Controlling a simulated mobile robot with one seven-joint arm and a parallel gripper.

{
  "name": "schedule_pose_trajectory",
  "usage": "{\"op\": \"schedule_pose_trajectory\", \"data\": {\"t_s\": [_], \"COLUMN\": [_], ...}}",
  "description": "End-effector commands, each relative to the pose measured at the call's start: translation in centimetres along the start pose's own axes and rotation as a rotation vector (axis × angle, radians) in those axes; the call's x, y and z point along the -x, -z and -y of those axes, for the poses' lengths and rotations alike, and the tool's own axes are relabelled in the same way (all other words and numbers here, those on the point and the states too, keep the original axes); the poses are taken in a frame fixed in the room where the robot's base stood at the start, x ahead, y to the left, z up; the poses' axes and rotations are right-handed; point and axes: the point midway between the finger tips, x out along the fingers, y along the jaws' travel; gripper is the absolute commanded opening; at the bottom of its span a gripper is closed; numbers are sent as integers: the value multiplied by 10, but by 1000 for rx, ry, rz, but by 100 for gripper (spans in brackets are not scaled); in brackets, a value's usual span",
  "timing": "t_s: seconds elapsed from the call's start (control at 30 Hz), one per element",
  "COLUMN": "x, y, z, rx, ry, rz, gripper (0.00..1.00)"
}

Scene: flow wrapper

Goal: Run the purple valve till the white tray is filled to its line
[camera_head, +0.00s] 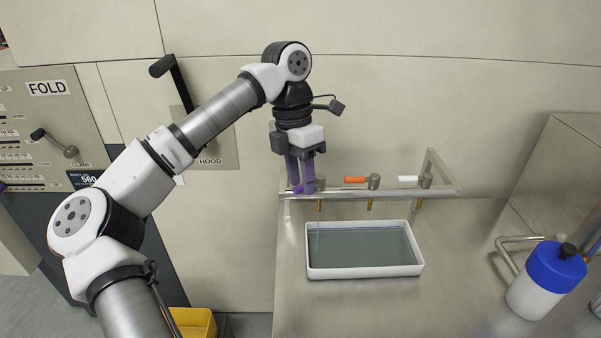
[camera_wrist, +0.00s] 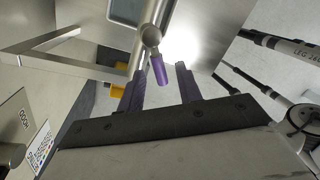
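The purple valve (camera_head: 297,190) is the leftmost of three valves on the metal rail. Its purple handle also shows in the wrist view (camera_wrist: 159,69), between and just past my finger tips. My gripper (camera_head: 306,188) points down at this valve; its purple fingers stand apart in the wrist view (camera_wrist: 163,74), with gaps on both sides of the handle. The white tray (camera_head: 366,272) lies below the spouts. It holds grey-green water (camera_head: 365,248) below the rim. A thin stream runs down from the left spout (camera_head: 319,206) into it. I cannot make out the fill line.
An orange valve (camera_head: 356,180) and a white valve (camera_head: 409,179) sit along the rail (camera_head: 385,193) to the right. A blue-capped white bottle (camera_head: 533,297) stands at the right. The steel counter (camera_head: 450,270) is clear between tray and bottle. A yellow bin (camera_head: 195,322) is below left.

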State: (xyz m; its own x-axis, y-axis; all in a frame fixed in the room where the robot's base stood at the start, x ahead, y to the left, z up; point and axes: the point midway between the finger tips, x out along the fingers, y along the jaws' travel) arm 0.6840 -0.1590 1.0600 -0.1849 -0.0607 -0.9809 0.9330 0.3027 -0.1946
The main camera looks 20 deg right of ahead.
Motion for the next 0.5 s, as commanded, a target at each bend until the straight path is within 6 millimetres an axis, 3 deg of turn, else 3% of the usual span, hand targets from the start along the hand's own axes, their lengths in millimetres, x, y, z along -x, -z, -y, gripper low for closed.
{"op": "schedule_pose_trajectory", "data": {"t_s": [0.13,0.27,0.5], "x": [6,24,79], "y": [0,-1,0], "z": [0,0,0], "rx": [1,1,4], "ry": [-1,-2,-5], "rz": [0,1,0], "gripper": [35,35,35]}}
